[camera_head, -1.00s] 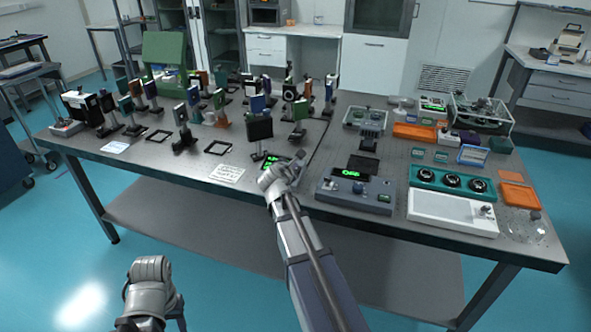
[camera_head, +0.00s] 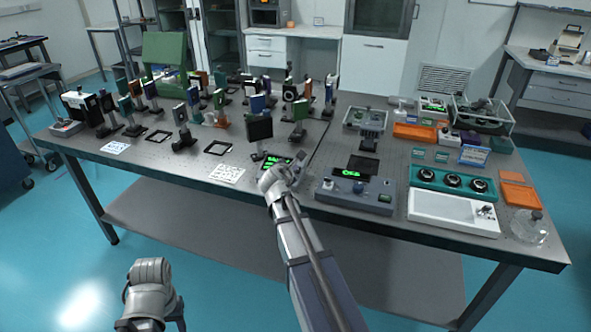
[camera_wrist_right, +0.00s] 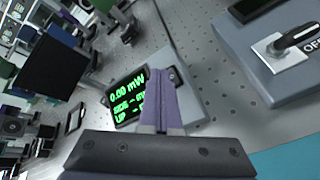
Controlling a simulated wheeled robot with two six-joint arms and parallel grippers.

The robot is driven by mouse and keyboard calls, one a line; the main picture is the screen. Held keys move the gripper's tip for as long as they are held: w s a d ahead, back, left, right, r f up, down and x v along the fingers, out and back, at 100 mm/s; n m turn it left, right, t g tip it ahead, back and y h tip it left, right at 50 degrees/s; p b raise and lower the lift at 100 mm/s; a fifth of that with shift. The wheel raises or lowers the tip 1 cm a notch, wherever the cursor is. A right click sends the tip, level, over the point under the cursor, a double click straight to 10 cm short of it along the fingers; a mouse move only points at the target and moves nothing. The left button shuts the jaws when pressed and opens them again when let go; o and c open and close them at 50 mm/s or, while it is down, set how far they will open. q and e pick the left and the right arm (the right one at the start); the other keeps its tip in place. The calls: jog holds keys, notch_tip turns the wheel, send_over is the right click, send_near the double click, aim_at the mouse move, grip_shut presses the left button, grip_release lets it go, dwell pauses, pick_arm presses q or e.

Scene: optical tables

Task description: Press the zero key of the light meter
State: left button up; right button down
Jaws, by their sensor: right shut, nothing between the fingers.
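The light meter (camera_head: 272,161) is a small grey box with green text on a dark display. It lies near the front edge of the table; my right arm partly covers it in the head view. In the right wrist view its display (camera_wrist_right: 127,98) reads 0.00 mW on the top line. A dark key (camera_wrist_right: 172,79) sits on the grey housing right of the display, beside the fingertips. My right gripper (camera_wrist_right: 160,76) is shut and empty, its fingertips over the meter, covering part of the display. I cannot tell whether they touch it. My left gripper's fingers are out of sight.
A grey control box (camera_head: 355,192) with knobs and a green readout stands right of the meter. A dark square panel on a post (camera_head: 259,130) stands just behind the meter. A printed card (camera_head: 227,173) lies to its left. Several mounted optics fill the table's left half.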

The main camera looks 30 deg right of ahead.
jog(key=shift+s+a+r+p, duration=0.2)
jog(key=shift+r+p, duration=0.55)
jog(key=shift+p, duration=0.05)
jog(key=shift+r, duration=0.1)
jog(key=r+p, duration=0.1)
jog(key=a+r+p, duration=0.1)
jog(key=r+p, duration=0.1)
jog(key=s+r+p, duration=0.1)
jog(key=shift+a+r+p, duration=0.15)
jog(key=shift+r+p, duration=0.15)
jog(key=shift+p, duration=0.05)
dwell(0.7)
